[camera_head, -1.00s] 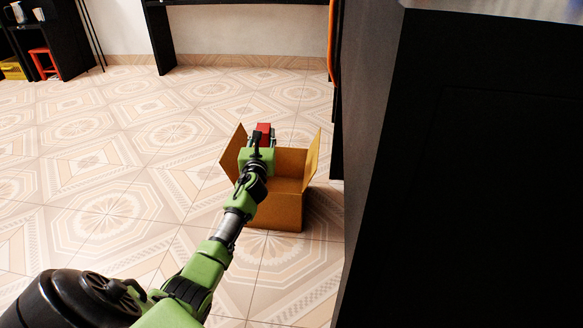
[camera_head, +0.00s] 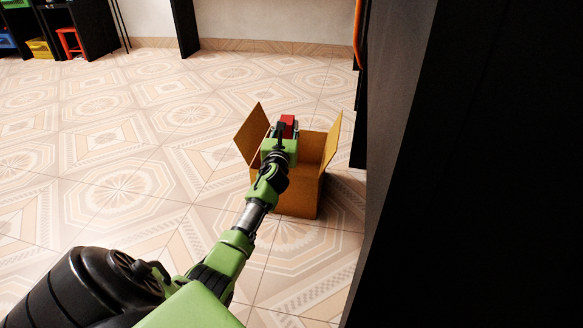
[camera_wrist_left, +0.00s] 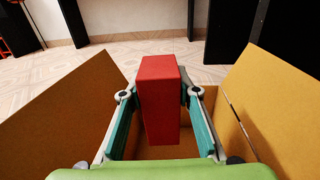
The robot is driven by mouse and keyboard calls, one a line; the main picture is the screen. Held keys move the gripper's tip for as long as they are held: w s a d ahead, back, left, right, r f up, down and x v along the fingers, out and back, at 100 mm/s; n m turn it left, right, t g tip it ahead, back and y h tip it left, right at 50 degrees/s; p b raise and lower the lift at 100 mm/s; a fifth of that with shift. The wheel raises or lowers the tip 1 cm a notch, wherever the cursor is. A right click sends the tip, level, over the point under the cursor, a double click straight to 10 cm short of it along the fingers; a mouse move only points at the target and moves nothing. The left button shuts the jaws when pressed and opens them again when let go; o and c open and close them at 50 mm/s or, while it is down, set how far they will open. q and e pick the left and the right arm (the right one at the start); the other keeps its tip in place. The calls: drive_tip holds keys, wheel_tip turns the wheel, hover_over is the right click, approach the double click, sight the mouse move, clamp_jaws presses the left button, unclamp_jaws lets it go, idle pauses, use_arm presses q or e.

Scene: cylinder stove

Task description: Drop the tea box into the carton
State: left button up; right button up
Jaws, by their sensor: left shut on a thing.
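The tea box is a red block (camera_wrist_left: 160,105), upright between the fingers of my left gripper (camera_wrist_left: 160,100) in the left wrist view. In the head view the red tea box (camera_head: 287,126) shows just beyond my left gripper (camera_head: 286,132). My left gripper is shut on it. The open brown carton (camera_head: 298,197) stands on the floor with its flaps spread. The gripper and tea box appear over its opening, between the flaps; the carton's walls also show on both sides in the left wrist view (camera_wrist_left: 70,115). Part of the carton's inside is hidden by my arm. My right gripper is not in view.
A large black cabinet (camera_head: 450,160) fills the right side of the head view, close to the carton. Black furniture (camera_head: 85,25) with a red stool (camera_head: 70,42) and a yellow bin (camera_head: 40,48) stands at the back left. The tiled floor (camera_head: 110,130) to the left is clear.

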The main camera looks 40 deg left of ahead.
use_arm(q)
drive_tip(key=o, duration=0.9)
drive_tip(key=shift+o, duration=0.2)
drive_tip(key=v, duration=1.2)
